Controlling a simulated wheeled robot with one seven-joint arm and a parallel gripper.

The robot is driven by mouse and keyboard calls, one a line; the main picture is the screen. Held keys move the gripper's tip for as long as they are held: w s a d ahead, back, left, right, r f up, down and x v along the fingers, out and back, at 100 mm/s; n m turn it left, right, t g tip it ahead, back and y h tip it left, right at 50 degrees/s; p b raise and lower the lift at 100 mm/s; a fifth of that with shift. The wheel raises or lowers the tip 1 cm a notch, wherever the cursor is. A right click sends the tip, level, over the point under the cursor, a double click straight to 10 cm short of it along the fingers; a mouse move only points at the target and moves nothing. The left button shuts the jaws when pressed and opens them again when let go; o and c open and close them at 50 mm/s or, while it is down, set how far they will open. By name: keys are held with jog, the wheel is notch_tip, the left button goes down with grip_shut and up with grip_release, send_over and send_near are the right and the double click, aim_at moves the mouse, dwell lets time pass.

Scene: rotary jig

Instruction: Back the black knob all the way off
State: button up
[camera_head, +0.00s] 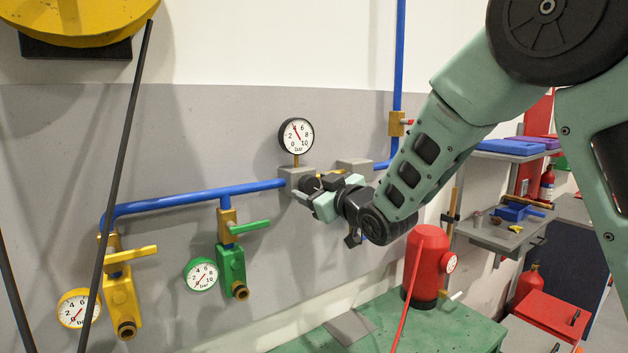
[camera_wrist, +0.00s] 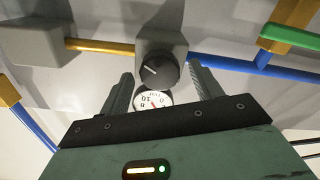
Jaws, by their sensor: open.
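The black knob (camera_wrist: 160,70) sits on the front of a grey regulator block (camera_wrist: 161,40), with a white pointer line on its face. In the head view the block (camera_head: 296,176) is on the blue pipe, and my gripper hides most or all of the knob. My gripper (camera_wrist: 161,72) is open, with one finger on each side of the knob; gaps show on both sides in the wrist view. It also shows in the head view (camera_head: 314,190), close in front of the block. A white round gauge (camera_head: 296,135) stands on top of the block, its red needle near 4.
A green valve (camera_head: 231,268) and a yellow valve (camera_head: 121,300), each with a gauge, hang from the blue pipe (camera_head: 200,197) at left. A second grey block (camera_head: 355,168) is right of the regulator. A red tank (camera_head: 428,262) stands on the green bench (camera_head: 440,332) below.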

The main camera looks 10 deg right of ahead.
jog(key=shift+w+a, duration=0.1)
jog(key=shift+w, duration=0.15)
jog(key=c, duration=1)
jog(key=shift+o, duration=0.2)
jog(key=shift+f+b, duration=0.2)
jog(key=shift+b, duration=0.3)
